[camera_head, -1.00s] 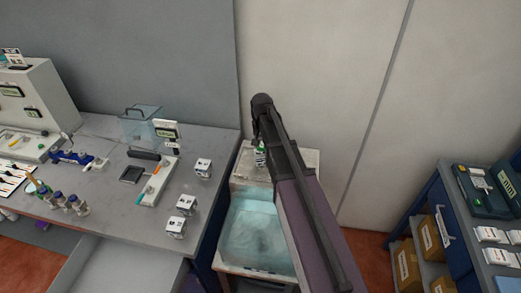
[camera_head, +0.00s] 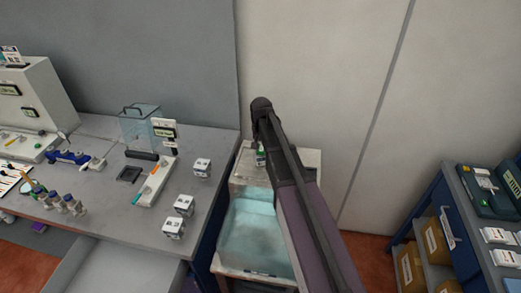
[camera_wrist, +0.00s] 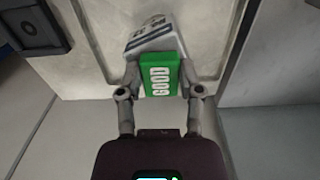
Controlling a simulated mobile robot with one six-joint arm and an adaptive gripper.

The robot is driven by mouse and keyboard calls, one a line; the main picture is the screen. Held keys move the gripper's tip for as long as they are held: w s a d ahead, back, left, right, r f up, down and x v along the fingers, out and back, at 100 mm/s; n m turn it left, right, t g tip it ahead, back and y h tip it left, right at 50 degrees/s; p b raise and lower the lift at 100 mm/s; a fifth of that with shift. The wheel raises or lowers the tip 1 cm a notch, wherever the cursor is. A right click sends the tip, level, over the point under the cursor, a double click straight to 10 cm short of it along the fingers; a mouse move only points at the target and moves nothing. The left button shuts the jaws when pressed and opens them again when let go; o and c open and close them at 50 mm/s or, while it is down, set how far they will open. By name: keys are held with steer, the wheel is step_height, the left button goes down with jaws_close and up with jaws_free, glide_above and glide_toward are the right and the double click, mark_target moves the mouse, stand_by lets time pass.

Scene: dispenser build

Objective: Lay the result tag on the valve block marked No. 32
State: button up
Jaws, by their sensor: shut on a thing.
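My gripper (camera_wrist: 160,78) is shut on a green tag with the word GOOD (camera_wrist: 158,76) in the wrist view. A pale block with dark printing (camera_wrist: 156,35) shows just beyond the tag, partly covered by it. Its number is not clear, and I cannot tell whether tag and block touch. In the head view, the green tag (camera_head: 261,158) shows beside my arm above the pale stand; my arm hides most of the block. White marked blocks stand on the bench: one at the back (camera_head: 202,167) and two nearer (camera_head: 184,205), (camera_head: 174,228). Their numbers are too small to read.
A basin of bluish water (camera_head: 250,235) lies in front of the stand, partly behind my arm. The grey bench (camera_head: 125,215) at left holds a clear box (camera_head: 139,124) and several instruments. A blue cart (camera_head: 449,238) stands at right.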

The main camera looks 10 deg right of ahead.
mark_target(261, 150)
steer(key=shift+f, duration=0.15)
steer(key=o, duration=1)
steer(key=shift+o, duration=0.2)
step_height(261, 150, up, 12)
steer(key=p, duration=1.2)
steer(key=s+n, duration=0.4)
steer(key=s, duration=1.7)
steer(key=shift+s+n, duration=0.25)
steer(key=shift+n, duration=0.05)
steer(key=shift+d, duration=0.15)
